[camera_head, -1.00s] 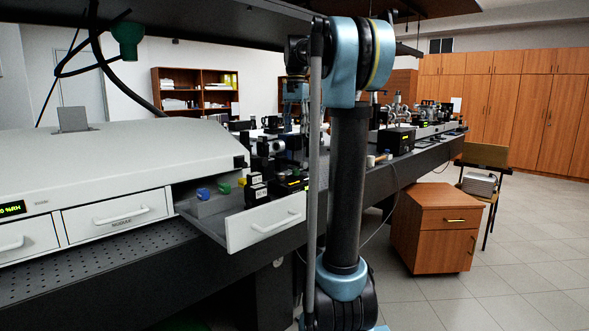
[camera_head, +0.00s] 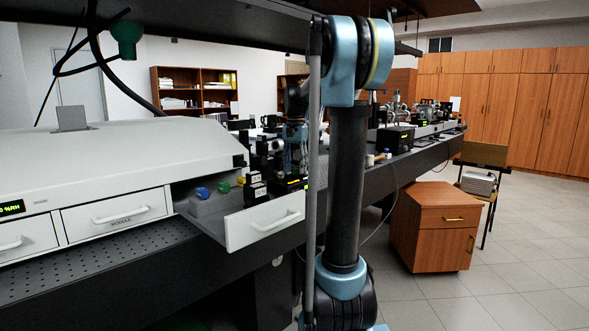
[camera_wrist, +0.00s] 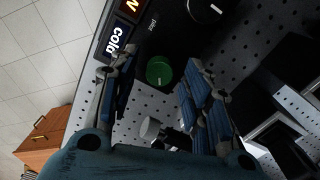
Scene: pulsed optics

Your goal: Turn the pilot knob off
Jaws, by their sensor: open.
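In the wrist view a green round knob (camera_wrist: 158,70) with a pale pointer line sits on a black panel. My gripper (camera_wrist: 157,84) is open, with one finger on each side of the green knob in this view; contact cannot be told. A second, black knob (camera_wrist: 206,7) with a white line is at the top edge. A display reading "cold" (camera_wrist: 119,39) is to the left. In the head view my gripper (camera_head: 293,158) is small, over the instruments beside the open drawer.
A white cylinder (camera_wrist: 150,128) stands between the fingers, lower in the wrist view. In the head view an open white drawer (camera_head: 264,223) juts out from the bench, with small blue and green parts behind it. A wooden cabinet (camera_head: 433,228) stands on the floor at right.

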